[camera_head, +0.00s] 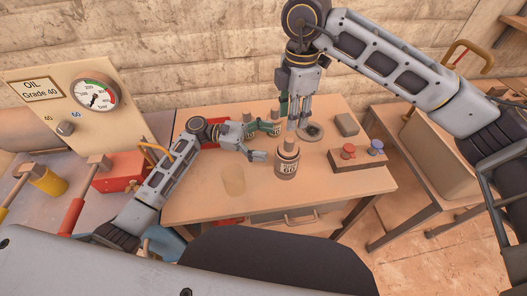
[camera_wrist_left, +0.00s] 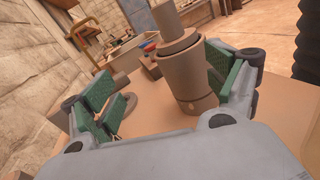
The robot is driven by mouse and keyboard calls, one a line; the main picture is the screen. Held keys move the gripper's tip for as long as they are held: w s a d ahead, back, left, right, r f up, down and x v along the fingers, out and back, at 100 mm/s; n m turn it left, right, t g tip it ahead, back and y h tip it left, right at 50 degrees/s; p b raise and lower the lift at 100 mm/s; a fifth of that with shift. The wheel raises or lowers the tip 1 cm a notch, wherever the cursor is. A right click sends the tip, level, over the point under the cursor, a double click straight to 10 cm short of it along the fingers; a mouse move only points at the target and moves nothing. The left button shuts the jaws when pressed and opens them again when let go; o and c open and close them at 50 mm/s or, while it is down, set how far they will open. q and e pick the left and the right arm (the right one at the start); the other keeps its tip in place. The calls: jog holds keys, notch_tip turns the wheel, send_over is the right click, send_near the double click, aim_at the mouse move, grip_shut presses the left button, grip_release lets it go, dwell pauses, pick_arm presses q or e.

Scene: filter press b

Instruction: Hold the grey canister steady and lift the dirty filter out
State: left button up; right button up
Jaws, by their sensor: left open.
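The grey canister (camera_head: 286,168) stands upright on the table with a label on its front. A narrower, darker piece (camera_head: 290,145), which looks like the filter's top, rises from its mouth. My left gripper (camera_head: 263,142) is open just left of the canister. In the left wrist view the canister (camera_wrist_left: 193,82) stands between the open green-padded fingers (camera_wrist_left: 170,88), closer to the right one, with a collar and narrow cylinder (camera_wrist_left: 167,16) on top. My right gripper (camera_head: 299,122) points down just above the canister; whether its fingers are apart is unclear.
A round dark dish (camera_head: 311,132) and a grey block (camera_head: 347,124) lie behind the canister. A wooden block with red and blue knobs (camera_head: 358,159) is at right. A pale translucent cylinder shape (camera_head: 233,181) is at left. The front table area (camera_head: 330,190) is clear.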

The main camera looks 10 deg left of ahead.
aim_at(287, 157)
pick_arm(q)
jog(key=shift+s+f+n+g, duration=0.25)
jog(key=shift+s+f+n, duration=0.1)
jog(key=shift+s+f, duration=0.3)
jog(key=shift+s+f+n+g, duration=0.25)
jog(key=shift+s+f+n, duration=0.15)
jog(key=shift+s, duration=0.35)
jog(key=shift+s+d, duration=0.15)
jog(key=shift+d, duration=1.7)
jog(key=shift+s+d, duration=0.15)
jog(key=shift+d, duration=1.7)
